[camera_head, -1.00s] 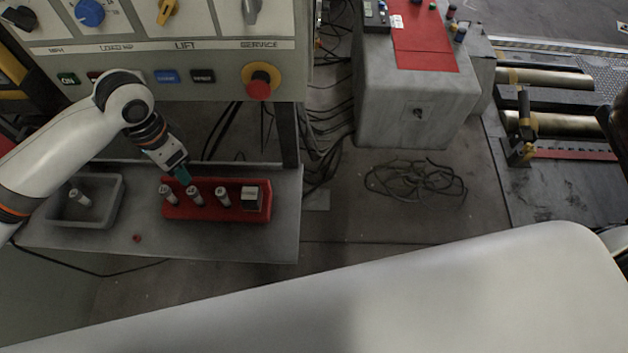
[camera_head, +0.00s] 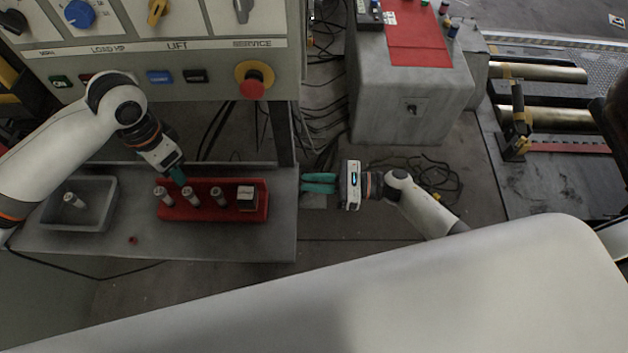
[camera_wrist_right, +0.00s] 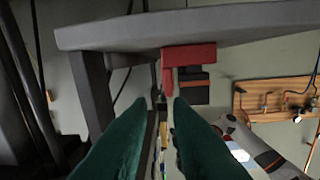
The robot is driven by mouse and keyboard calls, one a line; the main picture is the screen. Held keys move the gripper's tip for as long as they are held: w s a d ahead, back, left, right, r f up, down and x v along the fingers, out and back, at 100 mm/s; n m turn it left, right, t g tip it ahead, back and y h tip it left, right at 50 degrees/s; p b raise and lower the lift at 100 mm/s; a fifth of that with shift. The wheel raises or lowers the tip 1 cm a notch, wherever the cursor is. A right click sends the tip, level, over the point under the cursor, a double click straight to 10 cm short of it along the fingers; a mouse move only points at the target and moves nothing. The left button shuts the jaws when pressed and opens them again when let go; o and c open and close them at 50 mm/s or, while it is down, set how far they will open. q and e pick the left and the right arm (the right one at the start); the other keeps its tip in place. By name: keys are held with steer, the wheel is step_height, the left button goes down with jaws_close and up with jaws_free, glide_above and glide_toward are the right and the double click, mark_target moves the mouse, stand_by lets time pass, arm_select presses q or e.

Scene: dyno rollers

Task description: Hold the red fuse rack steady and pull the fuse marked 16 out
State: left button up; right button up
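The red fuse rack (camera_head: 225,213) lies on the grey bench. Three pale fuses stand in it: a left one (camera_head: 161,196), a middle one (camera_head: 190,199) and a right one (camera_head: 220,199). Their markings are too small to read. My left gripper (camera_head: 178,178) points down at the rack's back edge, between the left and middle fuses; whether its fingers grip the rack is unclear. My right gripper (camera_head: 305,183) is open and empty, right of the bench edge, fingers pointing left. The right wrist view shows its two teal fingers apart, with the red rack (camera_wrist_right: 188,55) beyond them.
A dark block with a light top (camera_head: 247,198) sits at the rack's right end. A grey tray (camera_head: 107,205) holds a loose fuse (camera_head: 74,200). A small red piece (camera_head: 133,240) lies on the bench (camera_head: 200,243). A control panel (camera_head: 140,58) rises behind.

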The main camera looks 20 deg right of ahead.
mark_target(265, 183)
steer(key=shift+n+g, duration=0.4)
steer(key=shift+n, duration=0.5)
steer(key=x, duration=0.8)
steer(key=r+x, duration=0.1)
steer(key=x, duration=0.3)
steer(key=shift+s+a, duration=0.25)
steer(key=shift+s, duration=0.05)
arm_select(q)
steer(key=shift+c, duration=0.4)
arm_select(e)
jaws_close()
